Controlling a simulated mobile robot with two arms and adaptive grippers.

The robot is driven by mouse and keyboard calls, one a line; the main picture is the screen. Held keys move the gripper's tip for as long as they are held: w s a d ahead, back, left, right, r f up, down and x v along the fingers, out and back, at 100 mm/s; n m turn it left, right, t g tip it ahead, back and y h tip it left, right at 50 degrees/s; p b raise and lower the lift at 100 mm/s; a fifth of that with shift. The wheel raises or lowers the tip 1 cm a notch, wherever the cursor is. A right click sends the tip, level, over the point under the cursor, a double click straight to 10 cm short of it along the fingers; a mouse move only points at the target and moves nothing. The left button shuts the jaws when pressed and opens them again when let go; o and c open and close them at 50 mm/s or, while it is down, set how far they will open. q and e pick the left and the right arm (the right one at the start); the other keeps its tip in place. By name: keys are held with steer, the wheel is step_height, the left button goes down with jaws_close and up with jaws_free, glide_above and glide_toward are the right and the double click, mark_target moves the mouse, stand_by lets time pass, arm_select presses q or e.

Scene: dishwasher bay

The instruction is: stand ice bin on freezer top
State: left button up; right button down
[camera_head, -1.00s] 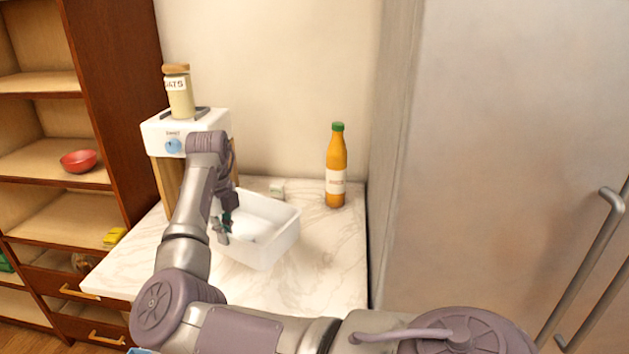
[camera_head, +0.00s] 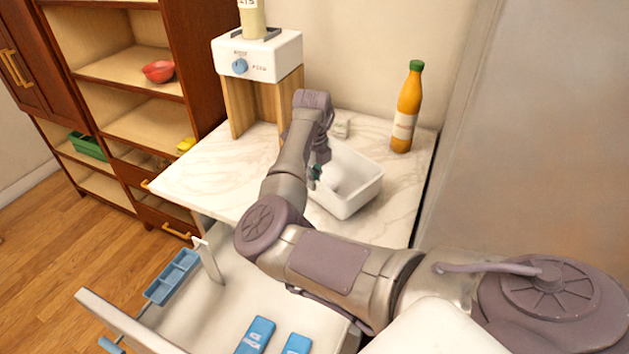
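The white ice bin (camera_head: 358,193) is an open, box-shaped tub. It stands upright on the white marble-patterned top (camera_head: 215,175), which I take for the freezer top. My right gripper (camera_head: 314,174) comes down over the bin's left side, with its dark fingertips at the rim. The arm hides part of that wall, and I cannot tell whether the fingers are closed on it. My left gripper is not in view.
An orange bottle (camera_head: 406,115) stands behind the bin, and a white dispenser (camera_head: 258,58) is at the back left. Below the top, an open white compartment holds a blue tray (camera_head: 172,277) and blue packs (camera_head: 256,335). A tall grey cabinet (camera_head: 540,150) is at right.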

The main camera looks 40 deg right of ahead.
steer(key=shift+f, duration=0.6)
steer(key=shift+w+a+f, duration=0.1)
steer(key=shift+f, duration=0.15)
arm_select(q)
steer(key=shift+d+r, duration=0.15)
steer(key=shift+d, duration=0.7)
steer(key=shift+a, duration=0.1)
arm_select(e)
steer(key=shift+f, duration=0.2)
steer(key=c, duration=1.3)
jaws_free()
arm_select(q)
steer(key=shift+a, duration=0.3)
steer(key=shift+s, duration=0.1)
arm_select(e)
steer(key=shift+r, duration=0.15)
